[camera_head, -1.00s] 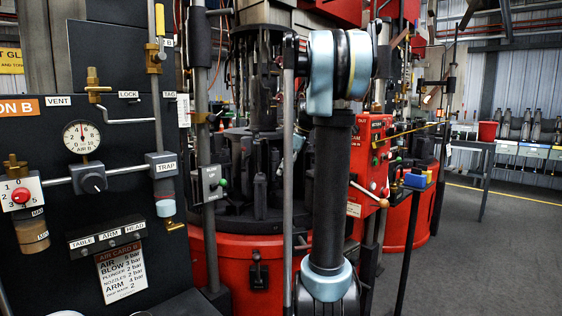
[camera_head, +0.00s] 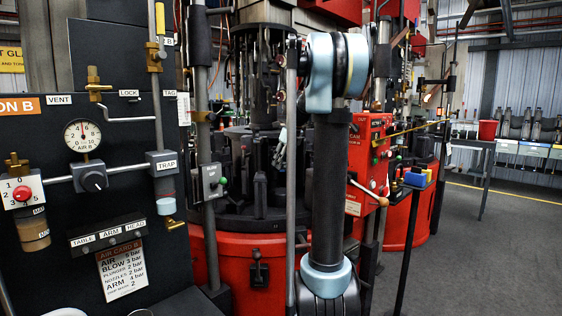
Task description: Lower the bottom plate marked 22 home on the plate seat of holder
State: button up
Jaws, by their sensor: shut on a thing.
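I cannot make out the bottom plate marked 22 in this view. I cannot single out its holder or plate seat either. My own arm, black with pale blue joints, stands upright in front of the rotary machine (camera_head: 232,262) and covers part of it. A small pale piece shows among the dark fittings above the machine's round table, left of my arm; it may be part of my wrist, but I cannot be sure. My gripper's fingers do not show.
A dark control panel (camera_head: 110,205) with a gauge (camera_head: 82,136) and valves fills the left. A grey post (camera_head: 208,150) with a small switch box (camera_head: 213,182) stands before the machine. A red control box (camera_head: 370,150) is right of my arm. Open grey floor (camera_head: 480,255) lies at right.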

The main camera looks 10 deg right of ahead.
aim_at(287, 169)
jog(key=shift+f, duration=3.65)
jog(key=shift+f, duration=1)
jog(key=o, duration=1.4)
jog(key=v, duration=1.2)
jog(key=shift+r, duration=3.45)
